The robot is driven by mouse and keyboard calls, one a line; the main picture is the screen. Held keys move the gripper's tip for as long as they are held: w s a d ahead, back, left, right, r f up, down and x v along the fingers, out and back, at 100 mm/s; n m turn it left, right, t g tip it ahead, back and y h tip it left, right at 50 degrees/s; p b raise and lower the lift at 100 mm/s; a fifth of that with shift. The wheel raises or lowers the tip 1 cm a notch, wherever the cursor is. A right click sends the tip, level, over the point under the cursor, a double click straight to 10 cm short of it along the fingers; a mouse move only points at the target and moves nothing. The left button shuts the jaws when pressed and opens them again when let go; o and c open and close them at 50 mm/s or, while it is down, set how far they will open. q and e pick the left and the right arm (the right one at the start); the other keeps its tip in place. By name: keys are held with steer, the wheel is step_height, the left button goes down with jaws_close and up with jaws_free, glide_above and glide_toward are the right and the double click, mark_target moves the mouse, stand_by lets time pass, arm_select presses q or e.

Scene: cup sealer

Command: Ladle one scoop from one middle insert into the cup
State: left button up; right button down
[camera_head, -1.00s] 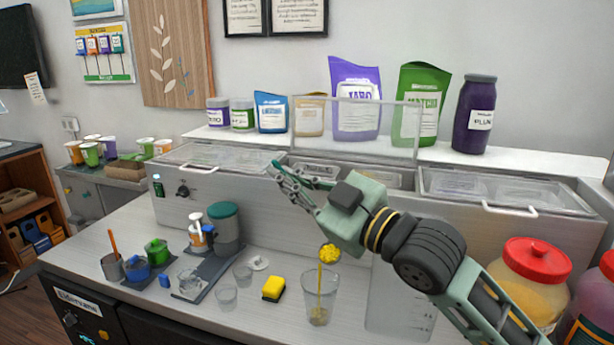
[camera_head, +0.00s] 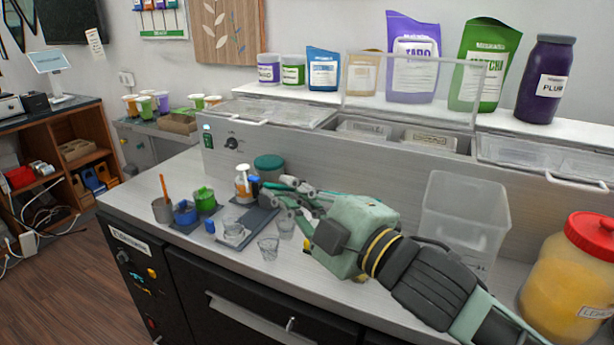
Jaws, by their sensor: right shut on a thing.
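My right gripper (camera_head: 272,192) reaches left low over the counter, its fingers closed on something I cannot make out. The fingertips overlap the grey canister with a green lid (camera_head: 268,162), and I cannot tell whether they touch it. The middle inserts, left (camera_head: 363,130) and right (camera_head: 432,140), lie in the open well under the raised clear lid (camera_head: 412,90). A small clear cup (camera_head: 268,247) stands on the counter just left of the gripper. The cup with yellow in it is not visible. No ladle can be made out. My left gripper is not in view.
A blue pot (camera_head: 185,212) and a green pot (camera_head: 204,198) stand left. A large clear container (camera_head: 465,215) and a red-lidded yellow jar (camera_head: 570,280) stand right.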

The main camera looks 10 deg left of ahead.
step_height(320, 180, down, 7)
steer(key=s+a+n+b, duration=0.2)
steer(key=n, duration=0.1)
steer(key=shift+s+a+r+n, duration=0.15)
steer(key=shift+s+a+n, duration=0.15)
steer(key=shift+a, duration=0.1)
stand_by(1.1)
